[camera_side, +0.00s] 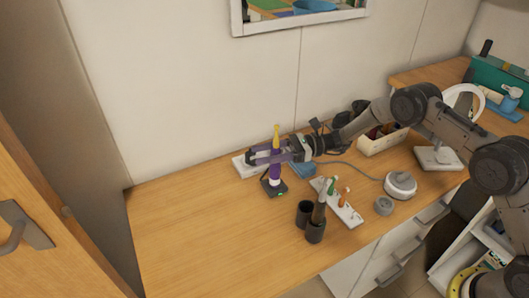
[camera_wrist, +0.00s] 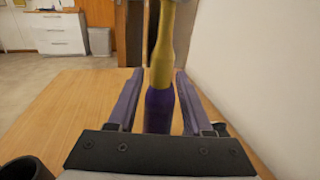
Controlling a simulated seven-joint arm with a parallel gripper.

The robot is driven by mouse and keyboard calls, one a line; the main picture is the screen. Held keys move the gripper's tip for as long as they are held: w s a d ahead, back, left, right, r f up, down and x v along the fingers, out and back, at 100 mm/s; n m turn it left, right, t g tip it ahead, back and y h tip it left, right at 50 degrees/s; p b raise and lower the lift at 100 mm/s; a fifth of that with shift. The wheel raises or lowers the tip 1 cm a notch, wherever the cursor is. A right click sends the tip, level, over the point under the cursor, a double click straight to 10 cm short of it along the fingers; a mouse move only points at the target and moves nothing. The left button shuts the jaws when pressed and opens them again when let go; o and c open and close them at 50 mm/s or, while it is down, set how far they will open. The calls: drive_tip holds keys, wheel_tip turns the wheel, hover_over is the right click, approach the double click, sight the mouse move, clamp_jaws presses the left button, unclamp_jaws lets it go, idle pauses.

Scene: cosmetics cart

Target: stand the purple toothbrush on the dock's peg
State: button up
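The purple toothbrush (camera_side: 275,173) with a yellow neck and head stands upright at the dark dock (camera_side: 274,188), which shows a small green light. The peg itself is hidden. My gripper (camera_side: 254,157) reaches in from the right at the brush's upper handle, well above the dock. In the wrist view the brush (camera_wrist: 159,110) rises between the two fingers of my gripper (camera_wrist: 159,75), with a narrow gap on each side. The fingers look open around it, not closed on it.
A white holder (camera_side: 338,205) with several brushes and two dark cups (camera_side: 315,232) stand in front to the right. A round white device (camera_side: 400,185) with a cable lies further right. A pale tray (camera_side: 242,168) lies behind my gripper. The table's left side is clear.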

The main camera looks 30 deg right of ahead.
drive_tip(key=shift+o, duration=0.8)
drive_tip(key=v, duration=1.4)
drive_tip(key=shift+a, duration=0.15)
